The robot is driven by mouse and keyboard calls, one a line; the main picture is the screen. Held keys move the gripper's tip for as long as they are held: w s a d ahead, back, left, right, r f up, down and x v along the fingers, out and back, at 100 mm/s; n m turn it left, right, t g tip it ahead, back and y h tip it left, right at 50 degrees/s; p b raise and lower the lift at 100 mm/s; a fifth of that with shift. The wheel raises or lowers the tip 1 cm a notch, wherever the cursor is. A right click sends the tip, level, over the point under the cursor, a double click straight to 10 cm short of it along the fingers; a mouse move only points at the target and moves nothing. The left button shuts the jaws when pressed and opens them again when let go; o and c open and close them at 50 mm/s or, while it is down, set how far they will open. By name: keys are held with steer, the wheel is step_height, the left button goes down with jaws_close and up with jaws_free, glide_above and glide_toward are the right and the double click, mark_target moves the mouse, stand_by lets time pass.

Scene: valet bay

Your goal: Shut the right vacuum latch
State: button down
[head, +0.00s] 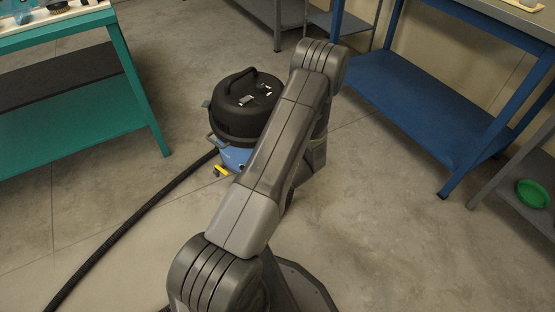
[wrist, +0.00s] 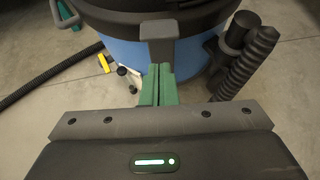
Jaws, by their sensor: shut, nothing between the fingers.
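The vacuum (head: 246,92) has a black domed lid with a handle over a blue drum (head: 236,156), and stands on the floor partly behind my arm. In the wrist view, a dark grey latch (wrist: 158,27) runs down from the black rim over the blue drum (wrist: 128,50). My gripper (wrist: 157,70) has green fingers, pressed together and empty, right at the lower end of this latch. I cannot tell whether they touch it, or whether the latch is fully flat on the drum. My arm hides the gripper and this side of the vacuum in the head view.
A ribbed black hose piece (wrist: 245,62) stands just right of the fingers. A yellow part (wrist: 103,63) sits low at left. A long hose (head: 130,218) crosses the floor.

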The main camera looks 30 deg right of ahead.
steer(key=shift+s+f, duration=0.2)
steer(key=shift+r, duration=0.75)
steer(key=shift+s, duration=0.1)
